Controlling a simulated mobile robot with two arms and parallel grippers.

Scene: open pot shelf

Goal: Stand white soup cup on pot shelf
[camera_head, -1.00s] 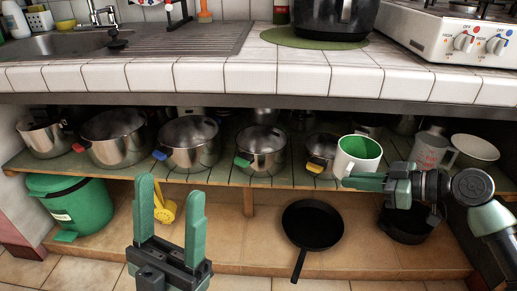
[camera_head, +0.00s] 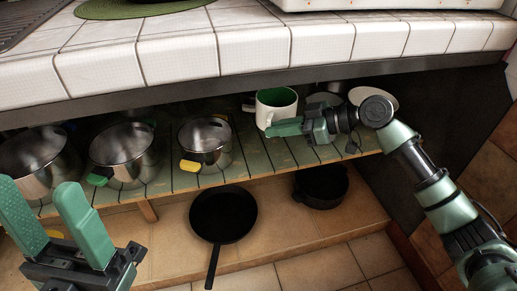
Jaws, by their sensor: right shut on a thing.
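The white soup cup (camera_head: 276,107) has a green inside and is upright at the slatted pot shelf (camera_head: 262,157), right of the pots. My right gripper (camera_head: 287,127) is at the cup's lower front and shut on it. The fingers hide part of its lower side, and I cannot tell whether its base touches the slats. My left gripper (camera_head: 38,222) is open and empty at the lower left, in front of the shelf.
Steel pots stand left of the cup, the nearest with a yellow handle (camera_head: 205,145). A white bowl (camera_head: 373,97) is behind my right arm. A black frying pan (camera_head: 223,215) and a dark pot (camera_head: 321,187) are below. The tiled counter edge (camera_head: 240,47) overhangs the shelf.

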